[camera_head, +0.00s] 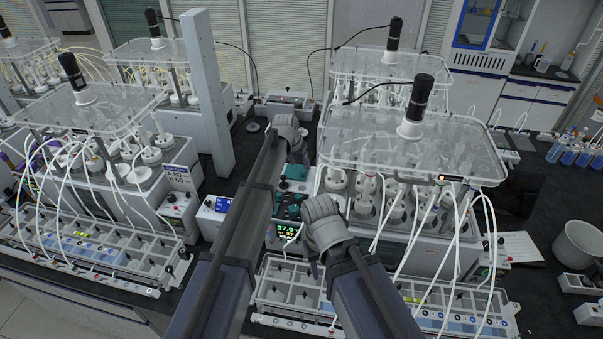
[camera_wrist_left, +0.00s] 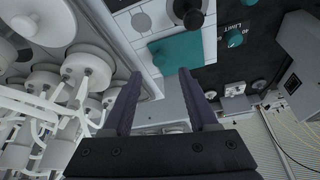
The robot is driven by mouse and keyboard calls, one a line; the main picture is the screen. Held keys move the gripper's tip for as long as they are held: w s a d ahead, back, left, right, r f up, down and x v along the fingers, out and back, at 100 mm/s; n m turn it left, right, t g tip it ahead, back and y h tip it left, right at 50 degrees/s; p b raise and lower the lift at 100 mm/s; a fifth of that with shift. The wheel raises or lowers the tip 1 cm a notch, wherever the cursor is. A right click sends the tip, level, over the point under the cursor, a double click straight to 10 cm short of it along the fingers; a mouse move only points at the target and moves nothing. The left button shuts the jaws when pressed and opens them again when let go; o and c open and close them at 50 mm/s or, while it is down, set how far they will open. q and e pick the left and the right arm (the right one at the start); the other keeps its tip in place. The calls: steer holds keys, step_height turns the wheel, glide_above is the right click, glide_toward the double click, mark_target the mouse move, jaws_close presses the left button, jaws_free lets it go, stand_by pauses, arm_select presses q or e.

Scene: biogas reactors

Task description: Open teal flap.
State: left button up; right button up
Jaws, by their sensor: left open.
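The teal flap (camera_wrist_left: 175,52) shows in the left wrist view as a flat teal panel on a light housing, and it looks closed. My left gripper (camera_wrist_left: 160,73) is open and empty, with its two dark fingers spread just below the flap in that picture. I cannot tell whether a fingertip touches it. In the head view, teal parts (camera_head: 288,208) show on the control unit between my arms, partly hidden by my left arm. My right gripper (camera_head: 312,262) is low in front of the right reactor; its fingers are not clear.
A lit green display (camera_head: 288,228) is below the teal parts. The right reactor (camera_head: 412,140), with vessels and white tubes, stands close by. A grey post (camera_head: 207,90) rises at left.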

mark_target(303, 171)
arm_select(q)
steer(key=b+x, duration=0.3)
steer(key=x, duration=0.1)
steer(key=shift+w+f, duration=0.1)
steer(key=shift+f, duration=0.2)
steer(key=shift+r, duration=0.1)
jaws_close()
stand_by(1.1)
